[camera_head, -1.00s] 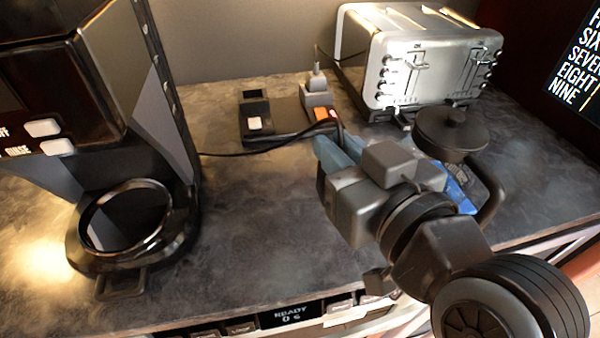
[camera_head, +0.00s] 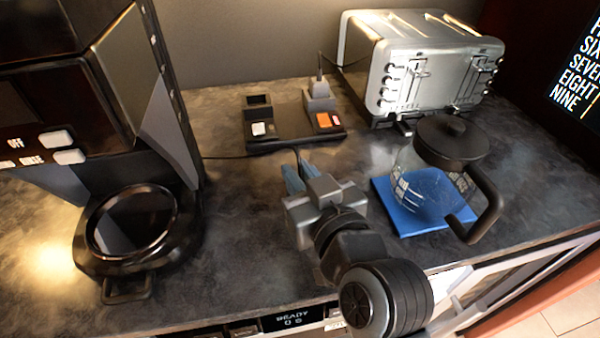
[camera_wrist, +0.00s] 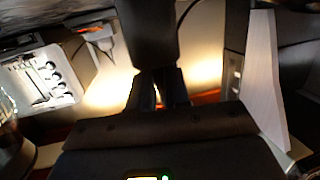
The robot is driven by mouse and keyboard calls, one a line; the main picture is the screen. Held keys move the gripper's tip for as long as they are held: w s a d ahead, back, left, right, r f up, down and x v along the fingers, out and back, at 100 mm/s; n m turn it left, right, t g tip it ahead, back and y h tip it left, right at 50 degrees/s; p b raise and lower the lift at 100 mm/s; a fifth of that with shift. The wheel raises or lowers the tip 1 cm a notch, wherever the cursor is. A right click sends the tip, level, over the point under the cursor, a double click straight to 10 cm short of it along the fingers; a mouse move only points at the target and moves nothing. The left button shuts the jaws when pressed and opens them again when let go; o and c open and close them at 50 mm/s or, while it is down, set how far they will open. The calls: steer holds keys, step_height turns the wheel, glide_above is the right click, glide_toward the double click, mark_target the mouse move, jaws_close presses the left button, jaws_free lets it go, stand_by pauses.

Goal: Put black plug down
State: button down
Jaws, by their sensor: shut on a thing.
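My gripper (camera_head: 294,178) is shut on the black plug, low over the counter in front of the power strip. The plug is mostly hidden by the blue fingers in the head view. A black cord (camera_head: 298,156) shows at the fingertips. In the wrist view, a large dark block (camera_wrist: 147,35) just beyond the fingers appears to be the plug. I cannot tell whether it touches the counter. The black power strip (camera_head: 290,138) lies at the back. Its left socket (camera_head: 258,105) looks empty, and a grey plug (camera_head: 318,98) stands in its right one.
A coffee maker (camera_head: 155,95) stands at the left. A glass carafe (camera_head: 425,185) with a black lid stands on a blue mat (camera_head: 405,222) at the right. A silver toaster (camera_head: 420,70) is at the back right. Dark counter (camera_head: 235,220) left of my gripper is clear.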

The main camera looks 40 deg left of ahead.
steer(key=shift+f, duration=0.1)
steer(key=c, duration=1.1)
jaws_free()
steer(key=shift+r, duration=0.3)
steer(key=b+v, duration=0.2)
steer(key=v, duration=1)
steer(key=shift+f, duration=0.2)
